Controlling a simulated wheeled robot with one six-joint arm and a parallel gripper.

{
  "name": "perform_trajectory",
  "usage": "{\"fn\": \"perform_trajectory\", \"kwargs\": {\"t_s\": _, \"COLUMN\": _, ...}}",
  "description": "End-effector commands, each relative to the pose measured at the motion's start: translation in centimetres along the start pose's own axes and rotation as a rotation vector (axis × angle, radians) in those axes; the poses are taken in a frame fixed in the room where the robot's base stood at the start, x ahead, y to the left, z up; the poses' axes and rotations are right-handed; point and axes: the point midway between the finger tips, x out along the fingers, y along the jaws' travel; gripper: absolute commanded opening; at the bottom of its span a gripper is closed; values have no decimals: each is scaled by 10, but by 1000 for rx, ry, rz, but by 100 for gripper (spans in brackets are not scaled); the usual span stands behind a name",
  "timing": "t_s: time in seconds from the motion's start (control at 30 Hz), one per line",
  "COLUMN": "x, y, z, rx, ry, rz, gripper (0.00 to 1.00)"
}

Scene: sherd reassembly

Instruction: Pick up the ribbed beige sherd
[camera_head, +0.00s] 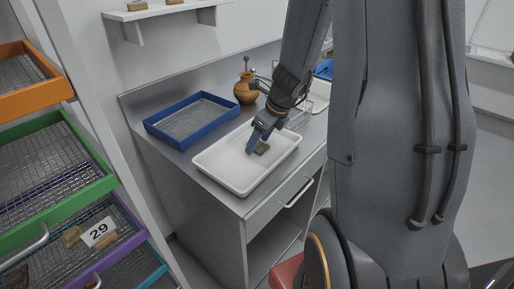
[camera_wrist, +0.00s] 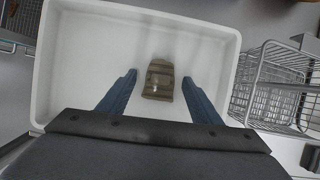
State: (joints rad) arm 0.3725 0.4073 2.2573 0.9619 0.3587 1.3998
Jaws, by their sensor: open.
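A ribbed beige-brown sherd (camera_wrist: 158,80) lies in a white tray (camera_wrist: 60,63) in the wrist view. My gripper (camera_wrist: 159,79) is open, with one blue finger on each side of the sherd and a gap on both sides. In the head view my gripper (camera_head: 256,147) reaches down into the white tray (camera_head: 222,178) on the counter. The sherd (camera_head: 262,148) shows there beside the fingers, partly hidden by my gripper.
A blue tray with a mesh bottom (camera_head: 192,96) and an orange-brown jug (camera_head: 246,88) stand behind the white tray. A wire rack (camera_wrist: 270,85) stands right of the tray. Coloured drawers (camera_head: 60,180) fill the left side.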

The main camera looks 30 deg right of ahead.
Motion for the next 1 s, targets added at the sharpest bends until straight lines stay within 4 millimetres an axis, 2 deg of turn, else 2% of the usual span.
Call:
{"fn": "perform_trajectory", "kwargs": {"t_s": 0.27, "x": 3, "y": 0, "z": 0, "rx": -1, "ry": 0, "rz": -1, "gripper": 59}}
{"fn": "perform_trajectory", "kwargs": {"t_s": 0.53, "x": 2, "y": 0, "z": 0, "rx": -1, "ry": 0, "rz": -1, "gripper": 14}}
{"fn": "perform_trajectory", "kwargs": {"t_s": 0.83, "x": 1, "y": 0, "z": 1, "rx": -1, "ry": 0, "rz": -1, "gripper": 14}}
{"fn": "perform_trajectory", "kwargs": {"t_s": 1.0, "x": -16, "y": -1, "z": 8, "rx": -3, "ry": -3, "rz": -4, "gripper": 14}}
